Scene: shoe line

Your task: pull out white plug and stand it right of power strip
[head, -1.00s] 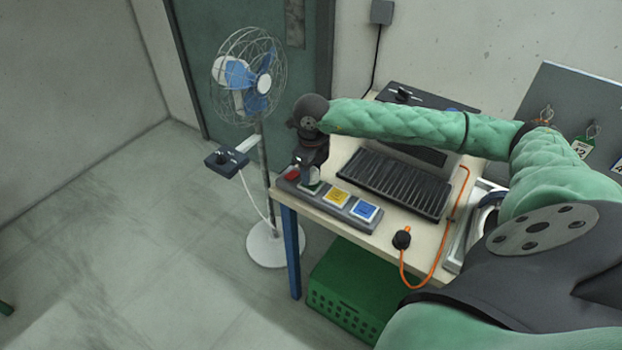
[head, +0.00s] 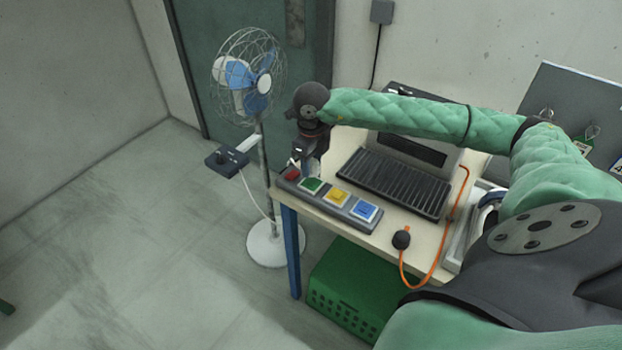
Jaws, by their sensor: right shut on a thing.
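The grey power strip (head: 345,208) lies along the front left edge of the table, with a red switch (head: 289,174) and green (head: 312,185), yellow (head: 337,196) and blue (head: 363,210) squares. My right gripper (head: 309,168) points down just behind and above the red and green end. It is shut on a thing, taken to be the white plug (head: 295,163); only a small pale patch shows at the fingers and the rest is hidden. The green square is uncovered. My left gripper is not in view.
A black knob-like thing (head: 401,239) with an orange cord (head: 445,235) lies right of the strip. A black ribbed unit (head: 393,182) stands behind the strip. A fan (head: 247,78) stands left of the table (head: 425,240); a green crate (head: 345,290) is below.

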